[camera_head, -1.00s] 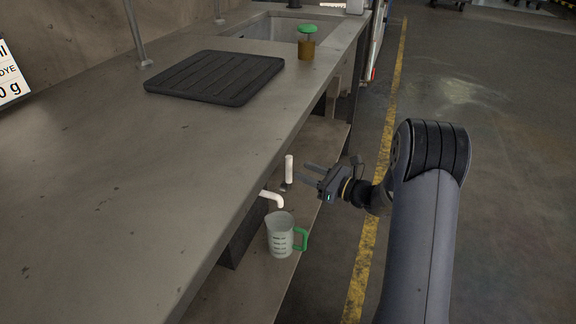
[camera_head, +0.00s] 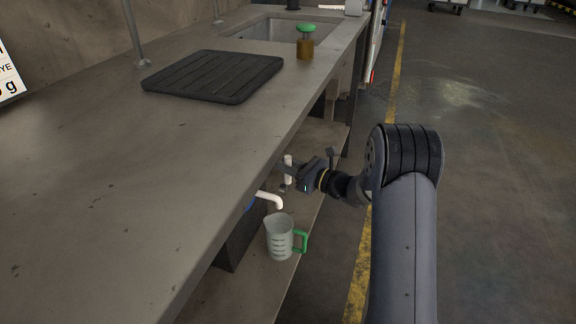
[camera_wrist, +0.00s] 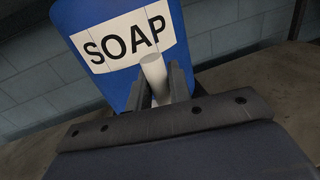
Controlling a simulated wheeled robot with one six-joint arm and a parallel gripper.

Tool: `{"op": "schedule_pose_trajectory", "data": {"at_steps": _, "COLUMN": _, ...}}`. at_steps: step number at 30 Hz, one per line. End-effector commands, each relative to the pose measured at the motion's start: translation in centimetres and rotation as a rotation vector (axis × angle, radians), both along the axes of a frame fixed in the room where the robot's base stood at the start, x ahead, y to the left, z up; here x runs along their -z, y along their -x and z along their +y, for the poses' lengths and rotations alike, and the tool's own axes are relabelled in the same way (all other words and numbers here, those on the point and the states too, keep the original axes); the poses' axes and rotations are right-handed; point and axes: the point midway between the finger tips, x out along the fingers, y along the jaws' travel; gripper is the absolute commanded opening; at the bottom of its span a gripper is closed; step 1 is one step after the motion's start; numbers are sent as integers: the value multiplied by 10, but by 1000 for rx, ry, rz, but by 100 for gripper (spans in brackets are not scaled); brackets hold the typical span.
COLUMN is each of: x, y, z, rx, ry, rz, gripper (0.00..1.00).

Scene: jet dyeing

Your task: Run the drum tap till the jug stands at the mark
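The clear jug (camera_head: 279,238) with dark marks and a green handle stands upright on the lower shelf. The white tap spout (camera_head: 270,199) is just above it. The tap's white upright lever (camera_head: 288,162) stands behind the spout, and it shows in the wrist view (camera_wrist: 154,72). My gripper (camera_head: 287,171) is at the lever, with one finger on each side of it. I cannot tell whether the fingers press on it. The blue drum (camera_wrist: 92,15), labelled SOAP, fills the back of the wrist view. No stream shows below the spout, and I cannot make out a liquid level in the jug.
The worktop (camera_head: 130,170) overhangs the shelf and hides most of the drum in the head view. Open floor lies to the right.

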Motion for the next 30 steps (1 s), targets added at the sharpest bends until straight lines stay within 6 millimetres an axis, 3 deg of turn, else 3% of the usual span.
{"op": "schedule_pose_trajectory", "data": {"at_steps": 7, "x": 0, "y": 0, "z": 0, "rx": 0, "ry": 0, "rz": 0, "gripper": 0}}
{"op": "schedule_pose_trajectory", "data": {"at_steps": 17, "x": 0, "y": 0, "z": 0, "rx": 0, "ry": -1, "rz": 3, "gripper": 0}}
{"op": "schedule_pose_trajectory", "data": {"at_steps": 30, "x": 1, "y": -14, "z": -6, "rx": 1, "ry": -59, "rz": 147, "gripper": 0}}
